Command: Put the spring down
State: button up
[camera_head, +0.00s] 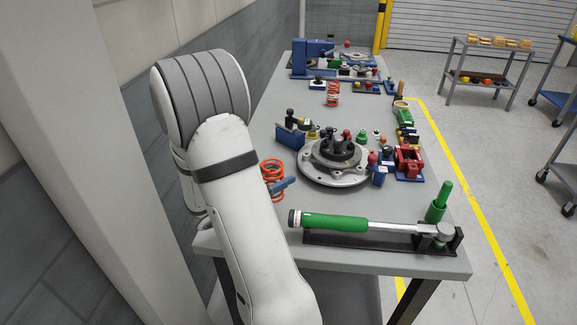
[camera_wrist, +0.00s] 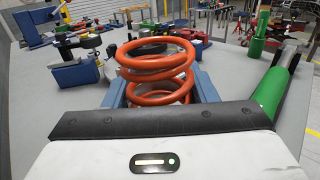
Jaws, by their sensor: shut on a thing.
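An orange coil spring (camera_head: 270,172) stands upright over the near left part of the grey workbench (camera_head: 262,227). My gripper (camera_head: 282,186) is shut on this spring, with a blue finger showing across its lower coils. In the wrist view the spring (camera_wrist: 157,52) fills the middle, between the two blue fingers of my gripper (camera_wrist: 160,85). Its upper coils rise above the fingers; its lower end is hidden by the gripper body. I cannot tell whether the spring touches the bench top.
A round metal flange (camera_head: 335,165) lies right of the spring. A green-handled torque wrench (camera_head: 350,224) lies on a dark rack near the front edge. A second orange spring (camera_head: 332,93) stands farther back. Bare bench shows around the held spring. The wall is close at left.

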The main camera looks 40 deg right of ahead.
jog(key=shift+f, duration=2.9)
jog(key=shift+f, duration=0.1)
jog(key=shift+f, duration=0.15)
jog(key=o, duration=1.3)
jog(key=shift+c, duration=0.2)
